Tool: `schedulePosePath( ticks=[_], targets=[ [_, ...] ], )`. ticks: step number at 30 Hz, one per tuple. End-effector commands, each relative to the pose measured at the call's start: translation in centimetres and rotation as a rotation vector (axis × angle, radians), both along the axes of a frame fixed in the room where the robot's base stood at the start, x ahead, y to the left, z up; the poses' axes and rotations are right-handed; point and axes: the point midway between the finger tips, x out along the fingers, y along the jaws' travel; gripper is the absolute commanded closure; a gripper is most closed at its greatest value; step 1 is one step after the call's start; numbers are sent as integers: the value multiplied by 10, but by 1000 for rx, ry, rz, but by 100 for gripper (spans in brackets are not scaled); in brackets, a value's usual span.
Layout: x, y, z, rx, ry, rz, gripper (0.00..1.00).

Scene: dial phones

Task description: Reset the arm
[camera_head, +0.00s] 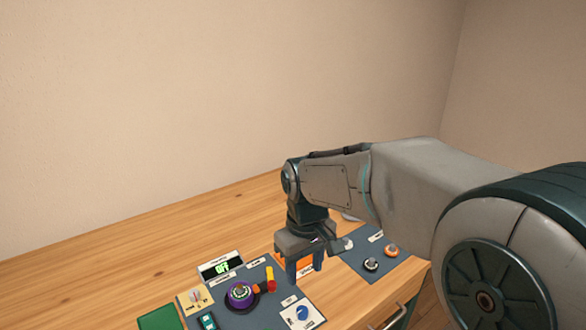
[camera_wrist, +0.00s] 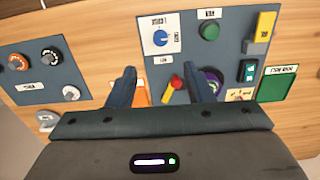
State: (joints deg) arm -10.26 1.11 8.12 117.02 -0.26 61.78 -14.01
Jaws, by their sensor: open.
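My gripper (camera_head: 305,270) hangs fingers down over the wooden table, above the gap between two dark panels. In the wrist view my gripper (camera_wrist: 160,82) has its two blue fingers spread apart, with nothing held between them. A purple dial (camera_head: 240,293) sits on the larger panel (camera_head: 268,308), beside a red and yellow lever (camera_head: 269,280); the finger partly hides the dial in the wrist view. A blue dial (camera_wrist: 160,38) on a white plate is on the same panel. An orange patch (camera_wrist: 143,95) lies by the left finger.
A small display (camera_head: 221,267) reads "Off" behind the larger panel. A smaller panel (camera_head: 362,262) at the right bears an orange knob (camera_head: 391,250) and a black knob (camera_head: 371,265). A green tray (camera_head: 160,318) lies at the left. The table's back left (camera_head: 110,245) is clear.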

Motion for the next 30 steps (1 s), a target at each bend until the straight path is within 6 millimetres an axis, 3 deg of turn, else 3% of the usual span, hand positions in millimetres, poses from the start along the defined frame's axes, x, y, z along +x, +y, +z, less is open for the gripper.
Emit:
schedulePosePath(
  ticks=[5, 9, 15, 21, 30],
  targets=[
    [-21, -31, 20, 3, -53, -117, 53],
    [-52, -66, 36, 16, -120, -273, 53],
    [-94, -101, 43, 47, -198, -469, 53],
    [-116, -114, 41, 68, -236, -570, 53],
    [-118, -116, 40, 70, -240, -582, 53]
  ],
)
